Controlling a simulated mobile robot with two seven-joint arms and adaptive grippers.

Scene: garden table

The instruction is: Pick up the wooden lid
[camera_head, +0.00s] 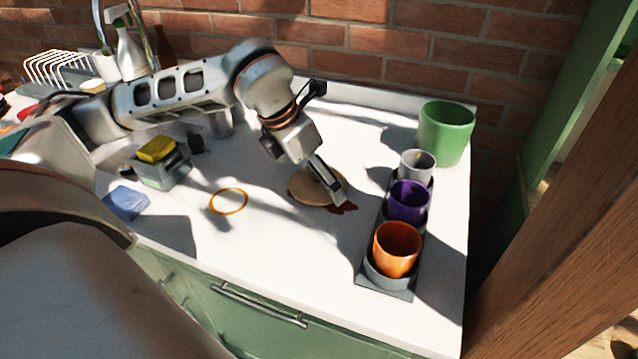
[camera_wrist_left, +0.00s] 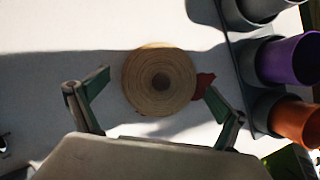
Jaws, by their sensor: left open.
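The wooden lid (camera_head: 308,186) is a round tan disc lying on the white countertop, left of the cup tray. In the left wrist view the lid (camera_wrist_left: 158,84) shows its rings and a darker round spot near its middle. My left gripper (camera_head: 338,196) is over the lid in the head view and partly covers it. In the left wrist view its two fingers (camera_wrist_left: 158,98) are spread apart, one toward each side of the lid, with nothing held between them. A small dark red thing (camera_wrist_left: 204,86) lies at the lid's right edge. My right gripper is not seen.
A dark tray (camera_head: 385,284) holds orange (camera_head: 397,249), purple (camera_head: 408,201) and grey (camera_head: 417,165) cups. A green pot (camera_head: 446,133) stands behind it. An orange ring (camera_head: 228,201), blue sponge (camera_head: 126,203) and grey caddy with yellow sponge (camera_head: 157,150) lie left. The front middle counter is clear.

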